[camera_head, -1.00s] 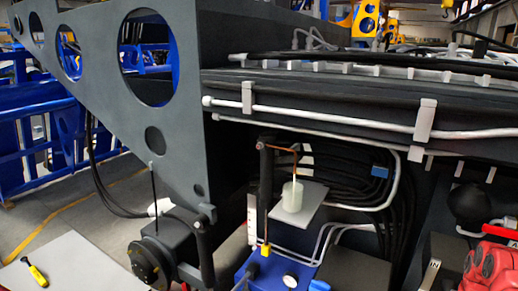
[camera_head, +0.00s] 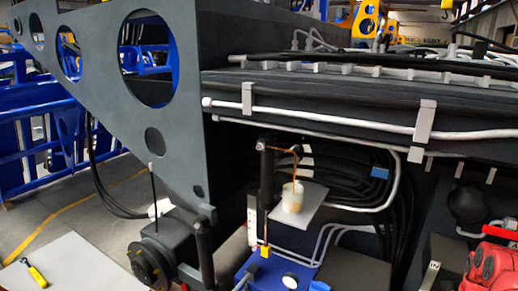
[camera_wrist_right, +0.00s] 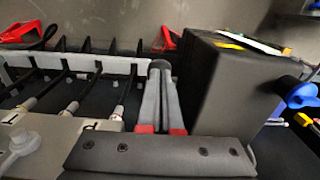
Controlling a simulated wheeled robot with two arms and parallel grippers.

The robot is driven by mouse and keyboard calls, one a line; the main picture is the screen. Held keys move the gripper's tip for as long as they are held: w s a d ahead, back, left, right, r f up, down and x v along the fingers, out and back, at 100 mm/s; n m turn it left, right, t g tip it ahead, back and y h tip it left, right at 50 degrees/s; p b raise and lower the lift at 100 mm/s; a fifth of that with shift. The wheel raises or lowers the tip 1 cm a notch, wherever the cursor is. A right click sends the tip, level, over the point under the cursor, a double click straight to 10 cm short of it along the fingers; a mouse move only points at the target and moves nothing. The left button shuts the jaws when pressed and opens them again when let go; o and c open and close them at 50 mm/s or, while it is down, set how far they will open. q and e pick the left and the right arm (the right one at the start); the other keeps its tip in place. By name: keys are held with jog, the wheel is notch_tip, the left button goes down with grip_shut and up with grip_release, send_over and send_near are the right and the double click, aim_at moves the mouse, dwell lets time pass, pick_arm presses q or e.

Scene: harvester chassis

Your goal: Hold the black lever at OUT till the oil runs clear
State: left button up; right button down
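In the right wrist view my right gripper (camera_wrist_right: 160,88) has its two grey fingers close together. A dark rounded end (camera_wrist_right: 160,64) shows at the fingertips, which looks like the black lever; the rest of it is hidden. A translucent cup (camera_head: 292,199) stands on a grey shelf (camera_head: 311,207). A thin brownish stream (camera_head: 296,166) runs into it from a copper spout (camera_head: 281,149), and amber liquid shows low in the cup. My left gripper is not in view.
A black box (camera_wrist_right: 222,95) stands right of the right gripper, with a blue knob (camera_wrist_right: 297,93) beyond it. Pipes with fittings (camera_wrist_right: 72,105) lie to its left. In the head view a yellow tool (camera_head: 35,274) lies on a pale surface at the lower left.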

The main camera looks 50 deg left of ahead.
notch_tip(320, 180, up, 8)
jog(key=p, duration=0.4)
jog(key=shift+f+p, duration=0.2)
jog(key=shift+p, duration=0.2)
